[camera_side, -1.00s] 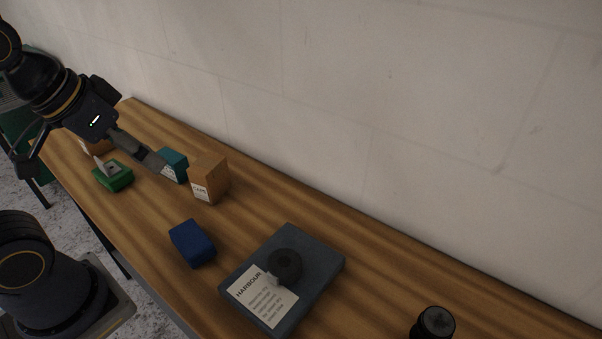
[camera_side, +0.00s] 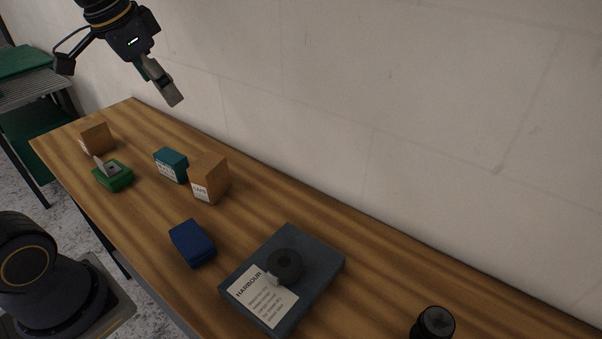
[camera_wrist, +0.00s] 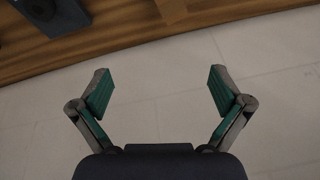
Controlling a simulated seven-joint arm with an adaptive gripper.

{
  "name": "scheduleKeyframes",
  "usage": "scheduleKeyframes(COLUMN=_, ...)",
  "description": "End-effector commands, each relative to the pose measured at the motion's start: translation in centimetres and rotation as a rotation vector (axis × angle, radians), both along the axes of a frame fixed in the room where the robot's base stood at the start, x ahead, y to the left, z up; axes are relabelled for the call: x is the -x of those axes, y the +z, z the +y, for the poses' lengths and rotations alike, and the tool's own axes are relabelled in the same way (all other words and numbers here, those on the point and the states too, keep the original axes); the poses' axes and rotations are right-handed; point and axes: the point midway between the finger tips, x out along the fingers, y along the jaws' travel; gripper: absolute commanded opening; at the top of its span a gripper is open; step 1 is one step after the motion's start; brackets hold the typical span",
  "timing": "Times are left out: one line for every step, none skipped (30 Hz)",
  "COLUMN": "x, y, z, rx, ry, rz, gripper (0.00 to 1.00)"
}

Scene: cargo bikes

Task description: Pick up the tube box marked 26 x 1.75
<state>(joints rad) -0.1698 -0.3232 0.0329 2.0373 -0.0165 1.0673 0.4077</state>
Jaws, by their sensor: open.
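Several small boxes stand on the wooden bench, and I cannot read 26 x 1.75 on any of them. In the side view, a brown box (camera_side: 209,176) with a white label stands near the middle. A teal box (camera_side: 171,164) with a white label is just left of it. Another brown box (camera_side: 95,138) with a pale label stands at the far left end. My gripper (camera_side: 172,96) is raised above and behind the boxes, clear of them all. In the wrist view my gripper (camera_wrist: 160,90) is open, with nothing between its teal-padded fingers.
A green box (camera_side: 114,178) with a grey item on it, a blue box (camera_side: 192,244) and a slate-blue tray (camera_side: 318,243) marked HARBOUR, bearing a dark roll (camera_side: 285,265), are on the bench (camera_side: 370,250). A black cylinder (camera_side: 436,322) stands at front right. A wall runs behind.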

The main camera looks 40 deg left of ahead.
Motion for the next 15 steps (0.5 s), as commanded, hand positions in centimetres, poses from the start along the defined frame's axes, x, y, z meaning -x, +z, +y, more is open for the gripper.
scheduleKeyframes(x=-1.9, y=-0.6, z=2.2, rx=-0.001, ry=0.025, rz=0.049, gripper=1.00)
scheduleKeyframes(x=-2.9, y=-1.0, z=3.5, rx=-0.001, ry=0.035, rz=0.074, gripper=1.00)
scheduleKeyframes(x=-4.0, y=-1.7, z=5.4, rx=0.002, ry=0.053, rz=0.108, gripper=1.00)
scheduleKeyframes(x=-4.8, y=-2.4, z=6.8, rx=0.007, ry=0.068, rz=0.133, gripper=1.00)
scheduleKeyframes(x=-5.4, y=-3.2, z=8.2, rx=0.012, ry=0.085, rz=0.158, gripper=1.00)
scheduleKeyframes(x=-6.1, y=-4.2, z=10.0, rx=0.020, ry=0.110, rz=0.188, gripper=1.00)
scheduleKeyframes(x=-6.4, y=-5.1, z=11.3, rx=0.027, ry=0.128, rz=0.211, gripper=1.00)
scheduleKeyframes(x=-6.7, y=-6.0, z=12.5, rx=0.035, ry=0.148, rz=0.232, gripper=1.00)
scheduleKeyframes(x=-6.8, y=-7.2, z=13.9, rx=0.047, ry=0.176, rz=0.256, gripper=1.00)
scheduleKeyframes(x=-6.9, y=-8.0, z=14.9, rx=0.055, ry=0.195, rz=0.271, gripper=1.00)
scheduleKeyframes(x=-6.8, y=-8.9, z=15.6, rx=0.063, ry=0.212, rz=0.287, gripper=1.00)
scheduleKeyframes(x=-6.7, y=-9.8, z=16.5, rx=0.072, ry=0.231, rz=0.306, gripper=1.00)
scheduleKeyframes(x=-6.4, y=-10.5, z=17.0, rx=0.079, ry=0.243, rz=0.320, gripper=1.00)
scheduleKeyframes(x=-6.2, y=-11.1, z=17.3, rx=0.086, ry=0.253, rz=0.332, gripper=1.00)
scheduleKeyframes(x=-5.9, y=-11.8, z=17.7, rx=0.093, ry=0.263, rz=0.345, gripper=1.00)
